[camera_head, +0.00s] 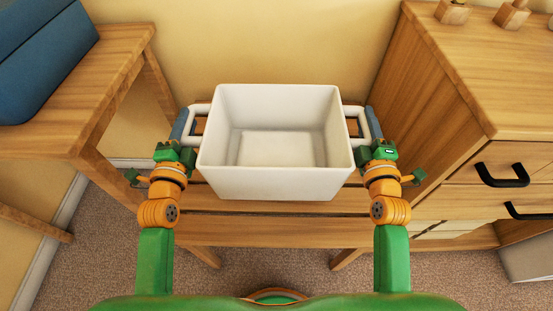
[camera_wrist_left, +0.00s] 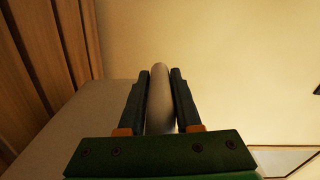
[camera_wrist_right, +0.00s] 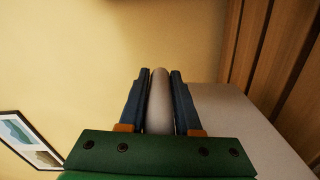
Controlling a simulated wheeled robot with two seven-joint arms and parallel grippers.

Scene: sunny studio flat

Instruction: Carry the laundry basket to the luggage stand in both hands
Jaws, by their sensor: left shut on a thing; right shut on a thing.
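The white laundry basket (camera_head: 275,185) is empty and upright in the middle of the head view. It is on or just above the slatted wooden luggage stand (camera_head: 265,232); I cannot tell whether they touch. My left gripper (camera_head: 180,133) is shut on the basket's left handle (camera_head: 198,108), and the handle bar shows between its fingers in the left wrist view (camera_wrist_left: 159,100). My right gripper (camera_head: 372,133) is shut on the right handle (camera_head: 357,108), which also shows between its fingers in the right wrist view (camera_wrist_right: 160,100).
A wooden table (camera_head: 75,105) with a blue case (camera_head: 45,50) stands at the left. A wooden dresser (camera_head: 465,110) with black handles stands close at the right, with small wooden items on top. The wall (camera_head: 270,40) is right behind the basket. Carpet (camera_head: 300,272) lies in front.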

